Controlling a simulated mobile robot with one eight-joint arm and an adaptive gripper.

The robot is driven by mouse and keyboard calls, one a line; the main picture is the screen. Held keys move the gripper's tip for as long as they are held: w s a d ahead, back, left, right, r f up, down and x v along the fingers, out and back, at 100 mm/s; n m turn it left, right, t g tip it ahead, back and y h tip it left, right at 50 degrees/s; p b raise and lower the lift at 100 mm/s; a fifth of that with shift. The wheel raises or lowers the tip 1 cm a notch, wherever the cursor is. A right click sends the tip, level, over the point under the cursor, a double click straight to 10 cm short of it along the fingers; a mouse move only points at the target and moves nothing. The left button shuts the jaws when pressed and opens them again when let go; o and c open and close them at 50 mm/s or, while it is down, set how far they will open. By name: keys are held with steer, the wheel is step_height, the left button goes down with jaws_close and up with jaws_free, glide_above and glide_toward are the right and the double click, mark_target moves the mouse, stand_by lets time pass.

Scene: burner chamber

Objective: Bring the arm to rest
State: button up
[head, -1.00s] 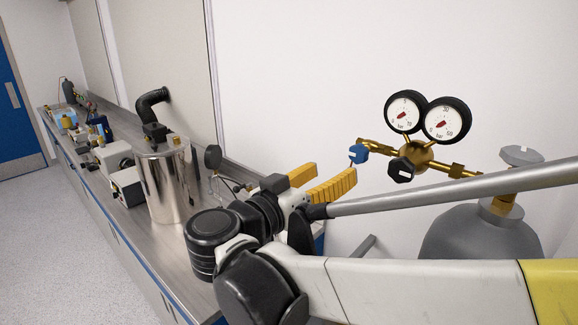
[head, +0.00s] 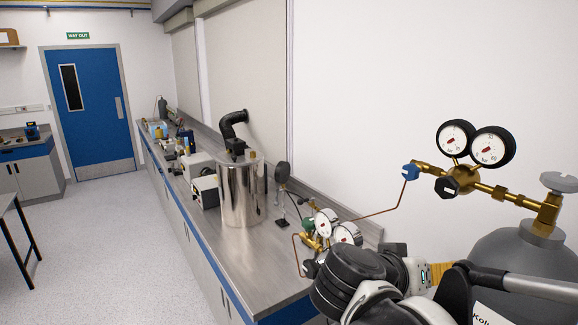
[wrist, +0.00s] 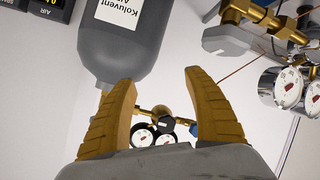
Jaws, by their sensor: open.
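My gripper (wrist: 165,112) shows in the wrist view with its two yellow fingers spread wide apart and nothing between them. In the head view only a bit of a yellow finger (head: 441,280) shows at the lower right; my arm hides the rest. Beyond the fingers in the wrist view are a grey gas cylinder (wrist: 124,42) with a white label and a brass regulator with two gauges (wrist: 154,133). The same cylinder (head: 520,265) stands at the right of the head view, with its regulator (head: 470,180) on the valve.
A steel bench (head: 262,262) runs along the wall. It bears a shiny metal chamber (head: 242,195) with a black elbow pipe, a second gauge set (head: 325,228) close to my arm, and several instruments. A thin copper line (head: 385,208) crosses the wall. The floor (head: 110,240) at left is clear.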

steer(key=s+a+f+n+y, duration=0.5)
steer(key=s+a+f+y, duration=0.1)
steer(key=s+f+y, duration=0.45)
step_height(320, 180, down, 23)
steer(key=b, duration=2.2)
steer(key=shift+a+b, duration=0.25)
steer(key=shift+b, duration=0.15)
steer(key=shift+f, duration=0.1)
